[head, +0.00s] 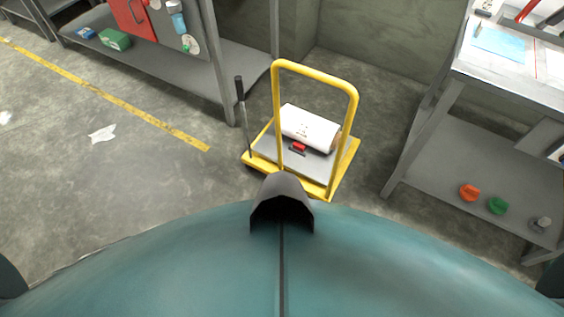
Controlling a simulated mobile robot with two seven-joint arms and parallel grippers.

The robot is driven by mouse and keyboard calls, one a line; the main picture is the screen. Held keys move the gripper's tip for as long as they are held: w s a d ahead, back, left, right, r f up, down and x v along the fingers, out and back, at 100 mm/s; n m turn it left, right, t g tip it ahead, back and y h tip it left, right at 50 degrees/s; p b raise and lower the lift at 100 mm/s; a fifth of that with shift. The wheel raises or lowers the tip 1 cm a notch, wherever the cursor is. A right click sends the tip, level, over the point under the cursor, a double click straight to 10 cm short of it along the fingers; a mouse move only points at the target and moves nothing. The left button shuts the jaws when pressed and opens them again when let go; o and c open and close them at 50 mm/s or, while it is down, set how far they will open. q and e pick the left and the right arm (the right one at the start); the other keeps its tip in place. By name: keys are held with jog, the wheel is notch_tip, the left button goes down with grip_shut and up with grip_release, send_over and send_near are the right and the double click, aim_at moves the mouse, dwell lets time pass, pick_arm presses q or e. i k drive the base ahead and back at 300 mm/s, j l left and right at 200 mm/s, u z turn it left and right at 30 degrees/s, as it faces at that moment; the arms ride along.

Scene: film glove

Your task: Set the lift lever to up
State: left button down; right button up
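A yellow cart (353,130) with a tall yellow hoop handle stands on the floor just ahead of my body. A lever with a black grip (240,89) rises at the cart's left side. It stands near upright, its top leaning slightly left, and its foot is by the cart's left corner. A white roll or canister (310,127) lies on the grey platform. A small red part (298,147) sits in front of it. Neither of my grippers is in view.
A grey shelf unit (225,75) stands behind and left of the cart. A grey workbench (450,140) stands at the right, with an orange item (469,192) and a green item (498,205) on its lower shelf. The floor left of the cart is mostly clear.

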aim_at(238, 79)
jog(key=i+l+u, duration=0.2)
jog(key=u, duration=0.15)
jog(key=i+l+u, duration=0.15)
jog(key=l+u, duration=0.15)
jog(key=l, duration=0.15)
jog(key=i+l+u, duration=0.1)
jog(key=l+u, duration=0.25)
